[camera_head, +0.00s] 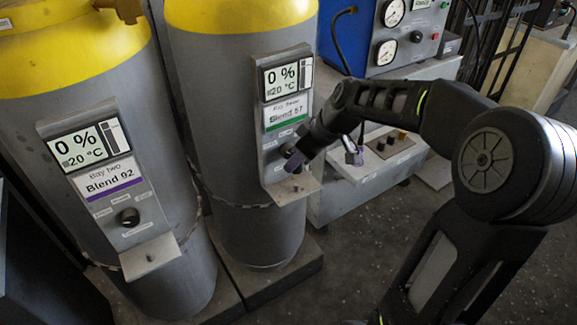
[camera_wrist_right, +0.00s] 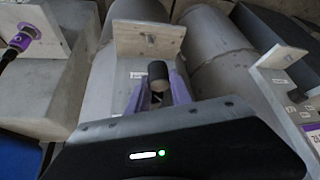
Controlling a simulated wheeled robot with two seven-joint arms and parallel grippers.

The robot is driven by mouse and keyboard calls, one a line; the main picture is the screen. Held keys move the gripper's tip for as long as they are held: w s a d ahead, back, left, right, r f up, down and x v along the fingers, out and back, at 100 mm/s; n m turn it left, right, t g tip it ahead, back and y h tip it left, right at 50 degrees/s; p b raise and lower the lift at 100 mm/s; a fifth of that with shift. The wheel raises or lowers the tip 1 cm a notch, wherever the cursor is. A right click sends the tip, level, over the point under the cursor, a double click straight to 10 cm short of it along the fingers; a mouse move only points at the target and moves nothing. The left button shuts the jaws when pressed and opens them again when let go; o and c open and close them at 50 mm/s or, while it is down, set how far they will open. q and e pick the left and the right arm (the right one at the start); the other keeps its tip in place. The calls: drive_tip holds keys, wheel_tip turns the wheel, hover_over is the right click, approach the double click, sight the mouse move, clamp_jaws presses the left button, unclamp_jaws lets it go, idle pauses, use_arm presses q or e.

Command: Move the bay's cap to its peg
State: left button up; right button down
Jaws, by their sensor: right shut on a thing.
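The right-hand bay (camera_head: 285,115), labelled Blend 57 with a green stripe, is on the front of a grey cylinder with a yellow top. My right gripper (camera_head: 293,161) is at its lower panel, just above the small shelf (camera_head: 301,187). In the wrist view the purple fingers of my right gripper (camera_wrist_right: 163,90) are shut on a dark round cap (camera_wrist_right: 158,71). The pale shelf (camera_wrist_right: 148,40) stands just beyond the cap there. A small dark peg-like spot (camera_head: 296,189) shows on the shelf. The gap between cap and panel cannot be judged. My left gripper is not in view.
Bay two (camera_head: 100,170), labelled Blend 92, has a dark round fitting (camera_head: 129,217) above its own shelf (camera_head: 150,256). A bench (camera_head: 345,203) to the right holds a hose connector (camera_head: 353,155). A blue gauge box (camera_head: 385,35) stands behind. Dark floor lies in front.

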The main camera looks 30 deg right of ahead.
drive_tip(key=shift+w+d+f, duration=0.1)
drive_tip(key=shift+d+f, duration=0.25)
drive_tip(key=shift+f, duration=0.2)
drive_tip(key=shift+w+d+f+b, duration=0.1)
drive_tip(key=shift+w+f+b, duration=0.2)
drive_tip(key=shift+f+b, duration=0.4)
drive_tip(key=shift+s+f, duration=0.1)
drive_tip(key=shift+f, duration=0.25)
drive_tip(key=shift+f+b, duration=0.6)
drive_tip(key=shift+f, duration=0.25)
drive_tip(key=shift+a, duration=0.2)
drive_tip(key=shift+r, duration=0.1)
drive_tip(key=shift+b, duration=0.3)
drive_tip(key=shift+f+b, duration=1.6)
